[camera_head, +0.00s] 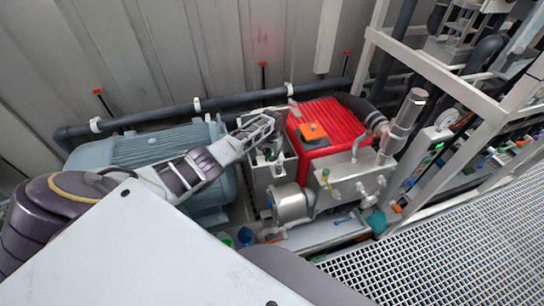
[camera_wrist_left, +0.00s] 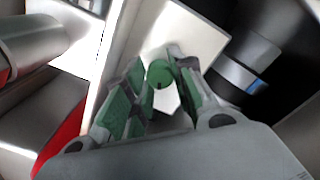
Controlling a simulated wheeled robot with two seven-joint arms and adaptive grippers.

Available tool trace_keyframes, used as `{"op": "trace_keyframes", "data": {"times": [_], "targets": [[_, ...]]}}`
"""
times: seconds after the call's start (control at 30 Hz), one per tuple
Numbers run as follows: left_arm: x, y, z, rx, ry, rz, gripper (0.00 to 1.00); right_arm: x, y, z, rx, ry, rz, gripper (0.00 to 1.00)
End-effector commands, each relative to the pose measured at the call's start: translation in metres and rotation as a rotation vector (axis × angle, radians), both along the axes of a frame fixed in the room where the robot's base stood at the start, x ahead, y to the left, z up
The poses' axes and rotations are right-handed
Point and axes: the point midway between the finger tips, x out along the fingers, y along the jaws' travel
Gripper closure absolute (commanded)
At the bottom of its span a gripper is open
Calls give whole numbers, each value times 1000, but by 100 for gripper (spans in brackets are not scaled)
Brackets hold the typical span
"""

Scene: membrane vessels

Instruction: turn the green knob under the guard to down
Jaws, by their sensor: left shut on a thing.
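The green knob (camera_wrist_left: 160,73) shows in the left wrist view as a round green end between the green-padded fingers of my left gripper (camera_wrist_left: 158,80). The fingers are shut on it. A pale plate (camera_wrist_left: 212,40) lies behind the knob. In the head view my left gripper (camera_head: 268,148) reaches into a grey, open-topped guard (camera_head: 261,186) between the blue-grey motor and the red housing. There the knob is hidden by the gripper and the guard's walls, and I cannot tell which way it points. My right gripper is out of view.
The red housing (camera_head: 331,122) with an orange block on top stands right of the guard. The ribbed blue-grey motor (camera_head: 140,150) is to its left. A silver cylinder (camera_head: 291,203) sits in front. A dark pipe runs along the back wall. Metal grating (camera_head: 455,255) lies at the right.

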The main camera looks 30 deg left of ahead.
Motion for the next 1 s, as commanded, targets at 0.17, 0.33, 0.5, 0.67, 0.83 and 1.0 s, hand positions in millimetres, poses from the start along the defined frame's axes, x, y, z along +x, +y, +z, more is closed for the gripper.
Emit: {"op": "trace_keyframes", "data": {"times": [0.17,0.33,0.5,0.67,0.83,1.0], "targets": [[0,0,0,0,0,-132,99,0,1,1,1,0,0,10],[0,0,0,0,0,-262,99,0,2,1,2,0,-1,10],[0,0,0,0,-1,-392,99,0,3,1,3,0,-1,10],[0,0,0,0,-1,-516,99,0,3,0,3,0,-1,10],[0,0,0,0,-2,-646,99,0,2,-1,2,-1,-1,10],[1,0,0,0,-2,-761,99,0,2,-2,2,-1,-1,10]]}}
